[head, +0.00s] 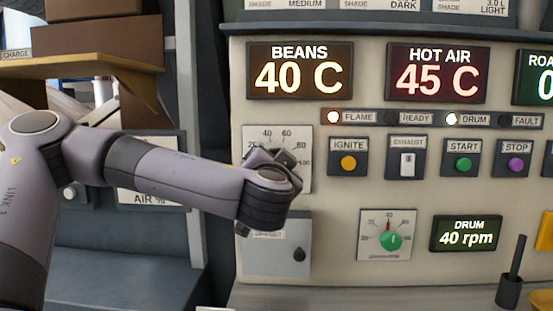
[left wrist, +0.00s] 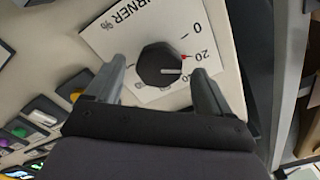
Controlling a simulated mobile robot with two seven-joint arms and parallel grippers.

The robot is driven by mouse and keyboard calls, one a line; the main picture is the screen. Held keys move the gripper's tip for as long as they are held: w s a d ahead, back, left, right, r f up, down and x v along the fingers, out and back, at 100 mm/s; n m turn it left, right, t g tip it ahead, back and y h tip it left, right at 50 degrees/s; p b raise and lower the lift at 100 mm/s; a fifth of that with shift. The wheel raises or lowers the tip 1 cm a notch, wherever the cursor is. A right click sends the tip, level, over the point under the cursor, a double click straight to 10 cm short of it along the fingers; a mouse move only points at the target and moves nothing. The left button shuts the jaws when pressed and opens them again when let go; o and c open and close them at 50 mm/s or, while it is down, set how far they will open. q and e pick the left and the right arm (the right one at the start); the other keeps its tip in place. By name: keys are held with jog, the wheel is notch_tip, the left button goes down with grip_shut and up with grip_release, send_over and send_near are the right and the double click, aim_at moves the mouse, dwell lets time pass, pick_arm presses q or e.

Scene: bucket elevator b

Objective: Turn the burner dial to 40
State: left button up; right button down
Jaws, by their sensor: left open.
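The burner dial (left wrist: 159,65) is a black faceted knob on a white plate (left wrist: 112,42) marked BURNER %. In the left wrist view, a pale line on the knob points towards the scale near 20, and a small red mark shows beside the 20. My left gripper (left wrist: 162,82) is open, with one finger on each side of the knob. I cannot tell whether the fingers touch it. In the head view, the burner plate (head: 304,178) shows around my left wrist, which hides most of the dial. My right gripper is not in view.
Displays read beans 40 C (head: 300,72) and hot air 45 C (head: 436,72). Below them are an ignite button (head: 348,162), an exhaust switch (head: 406,163) and start and stop buttons. A green drum dial (head: 390,240) and a grey hatch (head: 272,255) sit lower on the panel.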

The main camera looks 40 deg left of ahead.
pick_arm(q)
jog(key=shift+w+a, duration=0.3)
jog(key=shift+w, duration=0.05)
jog(key=c, duration=1.1)
jog(key=shift+o, duration=0.2)
jog(key=shift+f, duration=0.1)
jog(key=shift+m+b, duration=2.25)
jog(key=shift+m, duration=1.55)
